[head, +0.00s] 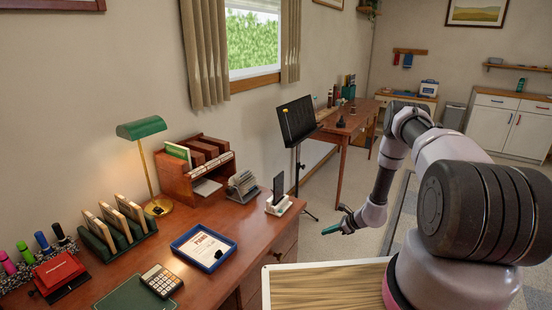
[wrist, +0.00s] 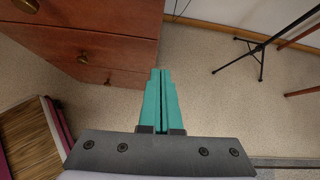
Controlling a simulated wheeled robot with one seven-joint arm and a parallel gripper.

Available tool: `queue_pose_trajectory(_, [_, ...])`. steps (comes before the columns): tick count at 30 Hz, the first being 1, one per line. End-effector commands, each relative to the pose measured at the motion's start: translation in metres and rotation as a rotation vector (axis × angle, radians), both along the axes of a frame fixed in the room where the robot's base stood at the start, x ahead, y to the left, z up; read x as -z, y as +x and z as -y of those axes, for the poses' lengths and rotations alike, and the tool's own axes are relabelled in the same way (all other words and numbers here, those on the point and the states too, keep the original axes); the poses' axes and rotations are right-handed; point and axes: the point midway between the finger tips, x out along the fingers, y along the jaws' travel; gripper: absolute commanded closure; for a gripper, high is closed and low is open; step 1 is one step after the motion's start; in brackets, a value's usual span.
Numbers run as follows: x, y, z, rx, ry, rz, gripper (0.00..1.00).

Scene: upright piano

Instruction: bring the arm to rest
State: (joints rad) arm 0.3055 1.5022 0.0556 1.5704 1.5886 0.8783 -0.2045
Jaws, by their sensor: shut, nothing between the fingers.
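My gripper (head: 334,228) has green fingers and hangs low off the right end of the wooden desk (head: 228,222), over open floor. In the wrist view the two fingers of my gripper (wrist: 160,74) lie side by side, shut and empty. My arm is bent, with the forearm slanting down and to the left in the head view. The fingers appear apart from the desk drawers (wrist: 105,45), which show at the upper left in the wrist view.
A black music stand (head: 297,122) stands behind my gripper; its legs (wrist: 262,50) show at the upper right in the wrist view. A blue tray (head: 203,247), a calculator (head: 161,280) and a phone stand (head: 278,203) are on the desk. The floor (wrist: 225,95) below the fingers is clear.

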Motion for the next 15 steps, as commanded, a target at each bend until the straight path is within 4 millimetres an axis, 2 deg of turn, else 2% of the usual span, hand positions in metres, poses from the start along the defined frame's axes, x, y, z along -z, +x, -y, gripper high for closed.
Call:
queue_pose_trajectory(1, [-0.028,0.014,-0.001,-0.036,-0.012,0.033,1.0])
queue_pose_trajectory(2, [-0.044,0.02,-0.002,-0.059,-0.019,0.05,1.0])
queue_pose_trajectory(6, [-0.133,0.043,-0.01,-0.195,-0.066,0.138,1.0])
queue_pose_trajectory(10, [-0.214,0.05,-0.02,-0.323,-0.118,0.218,1.0])
queue_pose_trajectory(15, [-0.314,0.042,-0.034,-0.483,-0.199,0.313,1.0])
